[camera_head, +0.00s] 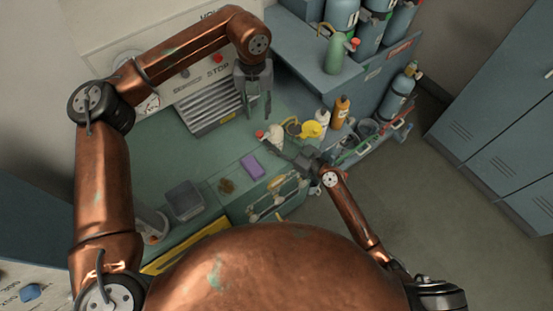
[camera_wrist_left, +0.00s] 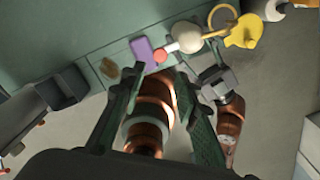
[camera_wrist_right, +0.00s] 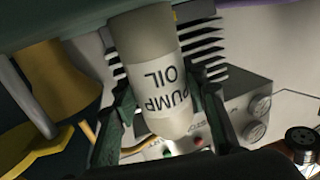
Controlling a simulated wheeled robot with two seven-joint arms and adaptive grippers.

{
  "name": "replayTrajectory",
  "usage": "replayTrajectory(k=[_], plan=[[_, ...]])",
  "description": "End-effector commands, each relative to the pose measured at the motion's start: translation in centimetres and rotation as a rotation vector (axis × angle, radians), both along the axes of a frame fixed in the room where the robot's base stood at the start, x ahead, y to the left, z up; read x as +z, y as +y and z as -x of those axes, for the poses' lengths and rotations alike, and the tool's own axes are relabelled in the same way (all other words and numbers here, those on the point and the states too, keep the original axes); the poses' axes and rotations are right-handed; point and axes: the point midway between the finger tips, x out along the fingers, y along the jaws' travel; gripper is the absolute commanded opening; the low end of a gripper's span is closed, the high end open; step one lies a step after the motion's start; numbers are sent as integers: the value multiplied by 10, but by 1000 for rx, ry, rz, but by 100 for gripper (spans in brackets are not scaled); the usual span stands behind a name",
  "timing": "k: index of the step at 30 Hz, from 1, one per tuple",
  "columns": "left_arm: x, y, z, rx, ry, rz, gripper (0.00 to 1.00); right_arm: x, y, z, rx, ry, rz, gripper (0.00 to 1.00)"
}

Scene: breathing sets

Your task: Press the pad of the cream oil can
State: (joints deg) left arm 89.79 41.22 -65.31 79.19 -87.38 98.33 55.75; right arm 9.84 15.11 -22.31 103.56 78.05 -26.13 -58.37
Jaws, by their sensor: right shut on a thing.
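The cream oil can (camera_head: 276,137) is held at the right edge of the green worktop. Its red pad (camera_head: 259,134) points left in the head view, and also shows in the left wrist view (camera_wrist_left: 161,57). My right gripper (camera_head: 293,148) is shut on the can. In the right wrist view the can (camera_wrist_right: 152,70), labelled PUMP OIL, sits between my fingers; its pad is not clearly visible there. My left gripper (camera_head: 258,108) is open and empty, above and left of the can, fingers pointing down. Its fingers show apart in the left wrist view (camera_wrist_left: 160,95).
A yellow can (camera_head: 311,128), a white bottle (camera_head: 322,120) and an orange bottle (camera_head: 341,110) stand right of the held can. A green can (camera_head: 335,52) stands on the blue cabinet behind. A purple sponge (camera_head: 251,167) and a grey tray (camera_head: 184,200) lie on the worktop.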

Motion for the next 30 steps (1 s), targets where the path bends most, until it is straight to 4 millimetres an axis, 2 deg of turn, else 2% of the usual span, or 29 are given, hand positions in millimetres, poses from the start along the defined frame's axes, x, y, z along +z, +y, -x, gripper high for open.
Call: replayTrajectory(k=[2, 6, 11, 14, 30], plan=[[0, 0, 0, 0, 0, 0, 28, 0, -1, 0, -1, 1, 1, 5], [1, 0, 0, -31, 0, 1, 18, 0, -1, 0, -1, 1, 1, 5], [5, 1, 0, -202, -1, 4, 7, 0, -1, 0, -1, 1, 1, 5], [9, 1, -1, -381, -3, 7, 0, 0, 0, 0, -1, 1, 1, 5], [30, 4, -1, -1441, -20, 21, 0, 0, 0, 0, 1, 1, 0, 5]])
